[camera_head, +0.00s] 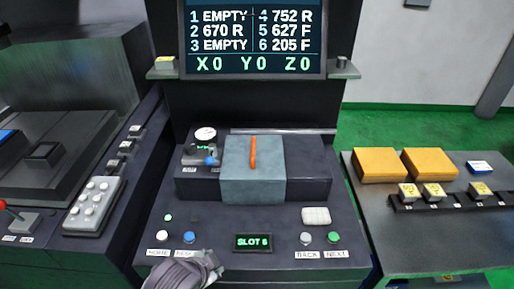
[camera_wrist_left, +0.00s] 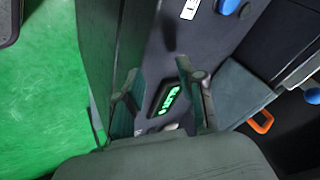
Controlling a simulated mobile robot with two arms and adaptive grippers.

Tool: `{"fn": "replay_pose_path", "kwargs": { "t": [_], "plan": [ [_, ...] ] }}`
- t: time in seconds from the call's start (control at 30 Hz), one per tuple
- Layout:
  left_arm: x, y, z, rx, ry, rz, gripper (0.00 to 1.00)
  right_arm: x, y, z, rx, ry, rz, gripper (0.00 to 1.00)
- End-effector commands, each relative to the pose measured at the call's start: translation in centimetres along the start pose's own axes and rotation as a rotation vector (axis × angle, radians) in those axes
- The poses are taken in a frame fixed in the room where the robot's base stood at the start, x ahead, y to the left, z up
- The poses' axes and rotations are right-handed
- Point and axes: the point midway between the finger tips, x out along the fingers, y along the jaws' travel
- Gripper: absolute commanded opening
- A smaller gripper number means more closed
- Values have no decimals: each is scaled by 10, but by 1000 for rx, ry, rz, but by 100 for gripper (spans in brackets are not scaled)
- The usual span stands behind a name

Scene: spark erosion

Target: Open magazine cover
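The magazine cover (camera_head: 236,187) is a grey-blue box-shaped lid over the middle of the dark console housing, with an orange handle (camera_head: 253,152) on top. It lies closed. In the left wrist view the cover (camera_wrist_left: 238,92) and its orange handle (camera_wrist_left: 262,123) are at the right. My left gripper (camera_head: 212,267) is at the bottom of the head view, in front of the console's lower panel and well apart from the cover. In the left wrist view its two fingers (camera_wrist_left: 167,98) are spread with nothing between them. My right gripper is not in view.
A lit "SLOT 6" display (camera_head: 253,242) and several buttons sit on the console front. A screen (camera_head: 253,40) rises behind. A side table (camera_head: 420,240) with yellow blocks is at right.

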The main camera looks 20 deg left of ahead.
Motion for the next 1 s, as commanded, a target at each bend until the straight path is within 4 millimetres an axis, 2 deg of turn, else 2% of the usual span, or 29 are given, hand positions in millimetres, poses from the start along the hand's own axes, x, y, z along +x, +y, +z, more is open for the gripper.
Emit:
{"fn": "replay_pose_path", "kwargs": {
  "t": [0.23, 0.4, 0.5, 0.6, 0.77, 1.0],
  "plan": [
    [13, -76, -82, 591, 180, -292, 39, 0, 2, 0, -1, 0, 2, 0],
    [4, -131, -146, 1075, 227, -583, 39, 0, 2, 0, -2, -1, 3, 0],
    [-3, -149, -168, 1257, 219, -701, 39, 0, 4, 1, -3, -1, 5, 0],
    [-6, -156, -179, 1347, 210, -760, 39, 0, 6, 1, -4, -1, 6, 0],
    [1, -163, -189, 1368, 207, -775, 39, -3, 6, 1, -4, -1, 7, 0],
    [35, -181, -215, 1364, 207, -772, 39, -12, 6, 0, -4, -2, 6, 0]
  ]
}}
